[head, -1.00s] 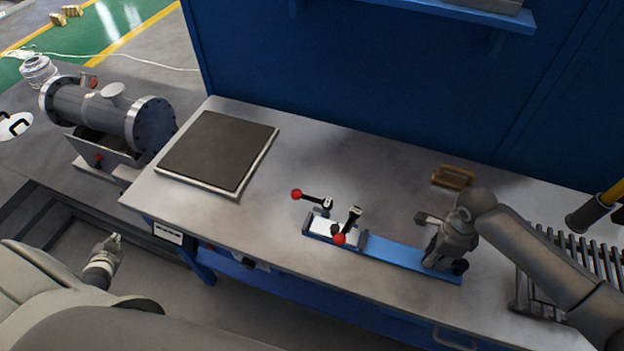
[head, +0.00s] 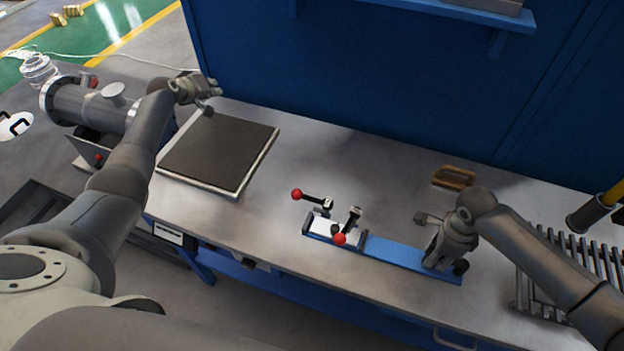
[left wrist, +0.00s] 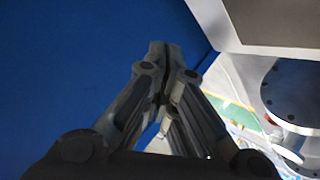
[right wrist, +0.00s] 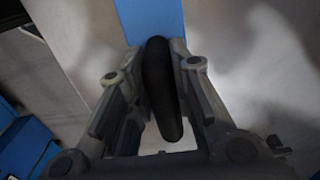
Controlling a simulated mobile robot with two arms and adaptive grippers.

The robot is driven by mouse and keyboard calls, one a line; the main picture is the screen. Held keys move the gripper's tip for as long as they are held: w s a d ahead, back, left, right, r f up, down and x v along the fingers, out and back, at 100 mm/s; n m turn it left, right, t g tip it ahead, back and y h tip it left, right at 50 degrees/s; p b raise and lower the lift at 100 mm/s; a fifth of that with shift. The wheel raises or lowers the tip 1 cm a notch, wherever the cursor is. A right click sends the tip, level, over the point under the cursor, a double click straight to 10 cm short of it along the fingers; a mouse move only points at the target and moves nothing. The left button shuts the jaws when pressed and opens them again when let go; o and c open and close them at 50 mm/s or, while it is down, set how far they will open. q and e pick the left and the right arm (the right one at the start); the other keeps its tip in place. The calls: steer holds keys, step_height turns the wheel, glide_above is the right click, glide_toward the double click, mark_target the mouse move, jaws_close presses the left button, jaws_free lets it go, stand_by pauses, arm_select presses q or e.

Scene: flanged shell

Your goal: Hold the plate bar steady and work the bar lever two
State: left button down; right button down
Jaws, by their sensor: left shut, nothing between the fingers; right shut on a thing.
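The plate bar (head: 400,257) is a long blue bar lying on the bench, with a pale block (head: 335,231) at its left end. Two levers with red knobs are on that end: one knob (head: 296,194) points left, the other (head: 339,239) toward the bench front. I cannot tell which is lever two. My right gripper (head: 440,262) is shut on a black grip (right wrist: 162,90) at the bar's right end. My left gripper (head: 214,88) is shut and empty, raised above the back left of the bench, far from the levers. Its closed fingertips show in the left wrist view (left wrist: 166,55).
A dark square mat (head: 218,152) lies on the bench left. A brown handle-like piece (head: 453,177) lies behind the bar, and a dark rack (head: 560,262) is at right. A flanged shell (head: 85,104) stands at far left. The blue wall closes the back.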

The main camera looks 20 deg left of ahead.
arm_select(q)
steer(key=d+f+m+g+h, duration=0.2)
steer(key=d+m+g, duration=0.15)
steer(key=d, duration=0.95)
steer(key=d+f+m+g+h, duration=0.2)
steer(key=d+f+g, duration=0.15)
steer(key=d, duration=1.05)
steer(key=s+d+r+m+g+y, duration=0.3)
steer(key=s+d+r+g, duration=0.3)
steer(key=d, duration=0.4)
steer(key=s+g, duration=0.1)
steer(key=s, duration=0.1)
steer(key=shift+s, duration=0.3)
steer(key=shift+s+f, duration=1.05)
steer(key=shift+f, duration=0.7)
steer(key=shift+s+f, duration=1)
steer(key=shift+f, duration=0.7)
steer(key=shift+s+f, duration=1.05)
steer(key=shift+f, duration=0.7)
